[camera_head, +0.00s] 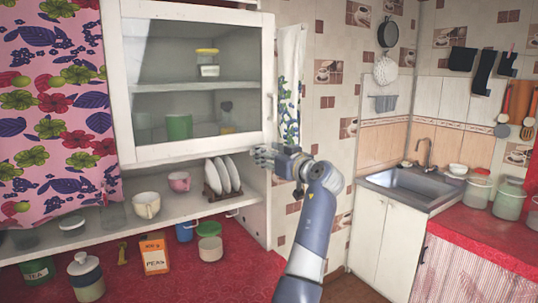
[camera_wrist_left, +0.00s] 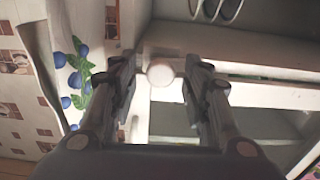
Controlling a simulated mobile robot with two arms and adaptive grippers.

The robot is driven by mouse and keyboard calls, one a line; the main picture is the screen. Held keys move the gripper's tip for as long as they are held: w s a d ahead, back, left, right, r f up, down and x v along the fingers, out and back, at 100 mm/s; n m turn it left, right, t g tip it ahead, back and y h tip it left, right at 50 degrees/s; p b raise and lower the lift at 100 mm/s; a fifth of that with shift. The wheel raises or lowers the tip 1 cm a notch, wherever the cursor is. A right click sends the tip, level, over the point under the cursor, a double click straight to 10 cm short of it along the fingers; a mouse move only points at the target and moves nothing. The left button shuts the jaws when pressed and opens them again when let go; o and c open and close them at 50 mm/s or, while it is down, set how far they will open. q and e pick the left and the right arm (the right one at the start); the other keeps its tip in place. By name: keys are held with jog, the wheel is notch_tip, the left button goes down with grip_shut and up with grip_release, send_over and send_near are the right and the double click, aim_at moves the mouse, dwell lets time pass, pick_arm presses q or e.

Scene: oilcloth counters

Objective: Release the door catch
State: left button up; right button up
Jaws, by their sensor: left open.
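The white cabinet's glass door (camera_head: 195,85) appears closed, with a small vertical handle (camera_head: 271,107) on its right edge. My left gripper (camera_head: 262,156) is at the door's lower right corner, below the handle. In the left wrist view the gripper (camera_wrist_left: 160,85) is open, its two fingers apart. A round white knob (camera_wrist_left: 160,74), possibly the door catch, shows between the fingertips; I cannot tell whether they touch it. In the head view the gripper hides this spot. My right gripper is not in view.
A rack of plates (camera_head: 222,176) and cups (camera_head: 146,205) stand on the open shelf below the door. A patterned towel (camera_head: 289,90) hangs right of the cabinet. Jars and a peas box (camera_head: 155,255) stand on the red counter. A sink (camera_head: 410,185) is at right.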

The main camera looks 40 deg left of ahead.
pick_arm(q)
jog(key=v, duration=1.2)
